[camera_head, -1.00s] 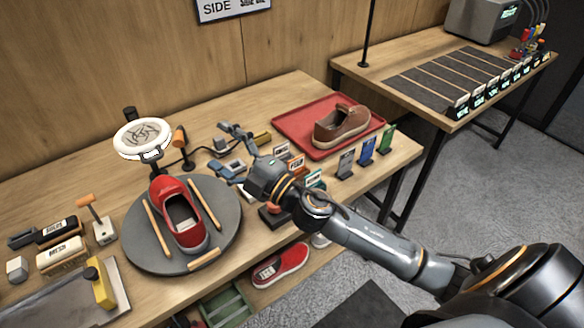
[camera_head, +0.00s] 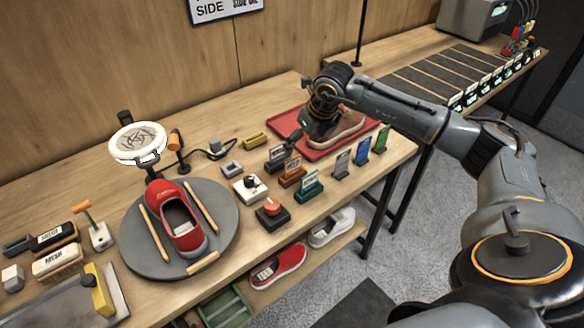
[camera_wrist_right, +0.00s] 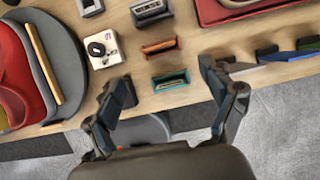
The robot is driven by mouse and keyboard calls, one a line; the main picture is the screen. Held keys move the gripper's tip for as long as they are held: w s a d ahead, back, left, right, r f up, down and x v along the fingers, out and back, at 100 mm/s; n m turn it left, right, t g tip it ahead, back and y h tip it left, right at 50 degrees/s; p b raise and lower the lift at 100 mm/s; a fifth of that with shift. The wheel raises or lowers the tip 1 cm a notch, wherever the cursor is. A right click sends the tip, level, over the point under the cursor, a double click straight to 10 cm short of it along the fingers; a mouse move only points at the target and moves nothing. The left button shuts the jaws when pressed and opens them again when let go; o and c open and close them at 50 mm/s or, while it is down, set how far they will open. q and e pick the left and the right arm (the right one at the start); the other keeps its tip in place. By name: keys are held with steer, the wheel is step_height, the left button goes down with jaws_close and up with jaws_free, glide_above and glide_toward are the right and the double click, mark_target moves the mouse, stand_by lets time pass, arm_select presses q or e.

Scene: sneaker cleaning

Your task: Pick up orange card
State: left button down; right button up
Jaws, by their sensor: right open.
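In the right wrist view the orange holder (camera_wrist_right: 158,47) lies just beyond the space between my fingers, with the teal one (camera_wrist_right: 171,82) nearer. My right gripper (camera_head: 306,137) is open and empty, raised above the table in front of the brown shoe (camera_head: 350,125). Its two fingers (camera_wrist_right: 165,77) are spread wide in the wrist view. My left gripper is out of view.
Grey, blue and green cards (camera_head: 363,150) stand along the right edge. A red tray (camera_head: 286,121) holds the brown shoe. A black block with a red knob (camera_head: 271,212) and a white block (camera_head: 248,187) stand left of the holders. A red shoe (camera_head: 180,218) rests on a round grey turntable (camera_head: 228,213).

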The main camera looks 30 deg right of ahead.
mark_target(293, 159)
steer(key=p+x, duration=0.1)
steer(key=x, duration=0.4)
steer(key=shift+w+f, duration=0.2)
steer(key=shift+w+a+f+p, duration=0.1)
steer(key=shift+w+f+p, duration=0.1)
steer(key=shift+f+p, duration=0.2)
steer(key=p+x, duration=0.1)
steer(key=x, duration=0.2)
steer(key=shift+w+f, duration=0.2)
steer(key=shift+f, duration=0.1)
steer(key=shift+w+f, duration=0.2)
steer(key=shift+f, duration=0.2)
steer(key=c, duration=1)
